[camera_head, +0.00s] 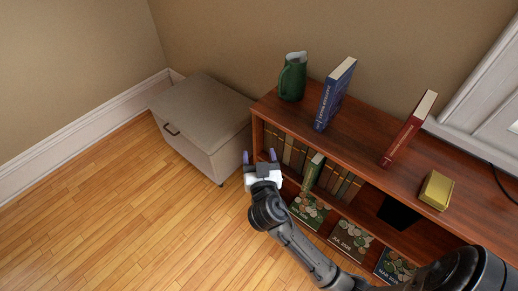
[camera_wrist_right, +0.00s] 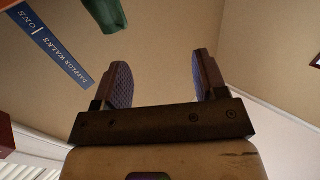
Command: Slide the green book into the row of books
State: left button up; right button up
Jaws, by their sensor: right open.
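The green book (camera_head: 312,174) stands in the row of books on the bookcase's upper shelf. It juts out in front of the brown and dark books (camera_head: 292,151) on both sides of it. My right gripper (camera_head: 260,156) is open and empty, in front of the bookcase's left end, left of the green book and apart from it. In the right wrist view its two fingers (camera_wrist_right: 158,80) are spread with nothing between them. The green book cannot be made out in that view. My left gripper is not in view.
On the bookcase top (camera_head: 355,133) stand a green jug (camera_head: 292,77), a blue book (camera_head: 333,95), a red book (camera_head: 408,130) and a yellow block (camera_head: 436,190). A beige storage box (camera_head: 205,118) stands left. The wooden floor (camera_head: 150,210) is clear.

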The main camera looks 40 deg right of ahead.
jog(key=shift+a+r+n+t+y+p, duration=0.15)
jog(key=shift+a+r+n+y+p, duration=0.1)
jog(key=shift+r, duration=0.3)
jog(key=shift+a+r+n+t+y+p, duration=0.15)
jog(key=shift+a+r+y, duration=0.1)
jog(key=shift+r, duration=0.25)
